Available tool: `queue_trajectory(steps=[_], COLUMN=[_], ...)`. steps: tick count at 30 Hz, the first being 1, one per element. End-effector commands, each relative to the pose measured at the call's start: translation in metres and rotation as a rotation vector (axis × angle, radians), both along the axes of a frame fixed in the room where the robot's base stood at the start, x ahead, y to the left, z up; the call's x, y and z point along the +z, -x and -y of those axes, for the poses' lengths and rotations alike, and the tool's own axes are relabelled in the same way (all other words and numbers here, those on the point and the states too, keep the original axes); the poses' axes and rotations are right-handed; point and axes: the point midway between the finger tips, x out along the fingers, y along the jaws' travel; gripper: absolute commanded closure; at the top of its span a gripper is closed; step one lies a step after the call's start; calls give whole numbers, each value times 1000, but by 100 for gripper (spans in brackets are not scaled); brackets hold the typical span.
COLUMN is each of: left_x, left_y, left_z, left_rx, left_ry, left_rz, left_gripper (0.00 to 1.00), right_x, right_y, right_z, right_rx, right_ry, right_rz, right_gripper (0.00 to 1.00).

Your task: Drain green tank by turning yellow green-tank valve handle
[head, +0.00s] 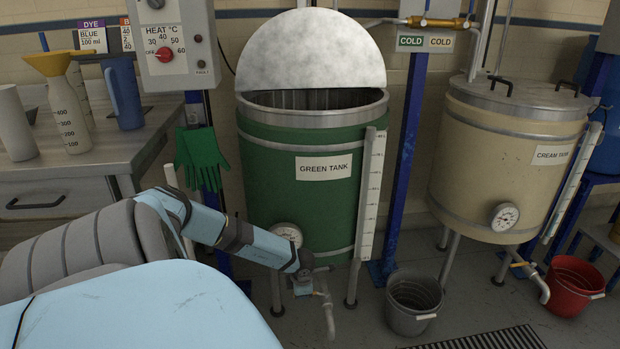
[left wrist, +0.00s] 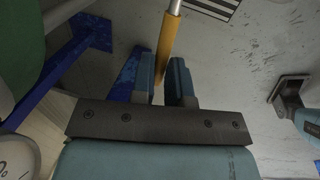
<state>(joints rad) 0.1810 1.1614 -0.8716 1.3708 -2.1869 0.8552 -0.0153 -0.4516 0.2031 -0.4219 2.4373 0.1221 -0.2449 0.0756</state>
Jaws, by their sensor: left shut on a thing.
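The green tank (head: 270,195), labelled GREEN TANK, stands in the middle of the head view with its round lid raised. Its grey drain pipe (head: 327,312) bends down below the tank bottom. My left gripper (head: 304,284) is low at the tank's front, beside this pipe. In the left wrist view, my left gripper (left wrist: 168,88) is shut on the yellow valve handle (left wrist: 168,42), which runs up between its two fingers. In the head view my gripper hides the handle.
A grey bucket (head: 413,303) stands on the floor right of the drain pipe. The cream tank (head: 500,165) and a red bucket (head: 573,286) are farther right. A blue post (head: 404,150) rises between the tanks. A bench (head: 75,170) with jugs is at left. A floor grate (head: 490,340) lies in front.

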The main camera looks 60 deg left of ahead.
Motion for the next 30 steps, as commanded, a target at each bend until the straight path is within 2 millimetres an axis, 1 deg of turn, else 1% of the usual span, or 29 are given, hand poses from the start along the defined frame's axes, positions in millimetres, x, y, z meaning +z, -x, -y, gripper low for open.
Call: queue_trajectory(steps=[1,6,20,21,24,30], left_x=[1,0,0,0,0,0], left_y=[3,8,9,9,10,10], left_z=[-4,-9,-12,-12,-12,-11], left_rx=[-10,-36,-49,-48,-47,-46], left_ry=[-2,-1,-3,-3,-2,-1], left_rz=[-2,-1,1,2,1,0], left_gripper=[100,100,100,80,60,60], right_x=[1,1,1,2,3,5], right_y=[0,0,0,0,0,0], right_z=[0,0,0,0,0,0], right_rx=[-2,-2,-3,-3,-3,-3], right_ry=[-3,-4,-5,-4,-5,-7], right_rz=[3,5,8,9,11,14], right_gripper=[56,56,56,56,56,56])
